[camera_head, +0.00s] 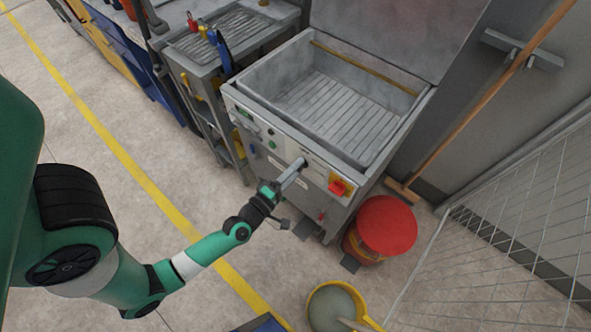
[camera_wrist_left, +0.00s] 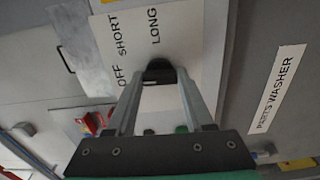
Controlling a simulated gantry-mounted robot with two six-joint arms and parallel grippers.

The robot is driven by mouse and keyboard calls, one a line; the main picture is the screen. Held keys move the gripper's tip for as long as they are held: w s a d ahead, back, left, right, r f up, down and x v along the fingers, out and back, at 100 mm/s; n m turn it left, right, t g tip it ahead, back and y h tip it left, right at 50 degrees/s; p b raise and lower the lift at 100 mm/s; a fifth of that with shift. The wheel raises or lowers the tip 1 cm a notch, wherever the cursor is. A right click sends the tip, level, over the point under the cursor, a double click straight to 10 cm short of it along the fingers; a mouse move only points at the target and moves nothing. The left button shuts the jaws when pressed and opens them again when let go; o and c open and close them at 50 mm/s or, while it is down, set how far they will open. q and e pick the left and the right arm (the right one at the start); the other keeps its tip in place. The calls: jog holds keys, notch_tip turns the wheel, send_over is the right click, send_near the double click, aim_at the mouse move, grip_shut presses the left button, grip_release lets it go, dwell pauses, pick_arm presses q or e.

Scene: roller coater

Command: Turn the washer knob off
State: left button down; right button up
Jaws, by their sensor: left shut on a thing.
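The parts washer (camera_head: 255,118) is a grey machine with an open basin and a control panel on its front. The washer knob (camera_wrist_left: 159,68) is small and black, on a white plate marked OFF, SHORT and LONG. My left gripper (camera_head: 301,163) reaches the panel, and its two fingers (camera_wrist_left: 158,82) are shut on the knob's sides in the left wrist view. The fingers hide the knob in the head view. I cannot tell which mark the knob points at. My right gripper is not in view.
A red switch (camera_head: 340,186) on a yellow plate is right of the knob. A red-lidded bin (camera_head: 386,226) and a yellow bucket (camera_head: 322,309) stand on the floor to the right and in front. A broom (camera_head: 480,102) leans by the wall. A mesh fence (camera_head: 505,235) closes the right side.

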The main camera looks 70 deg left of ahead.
pick_arm(q)
jog(key=shift+n, duration=0.3)
jog(key=shift+c, duration=1.4)
grip_release()
jog(key=p+v, duration=0.3)
jog(key=v, duration=0.8)
jog(key=shift+s+d, duration=0.2)
jog(key=shift+s, duration=0.1)
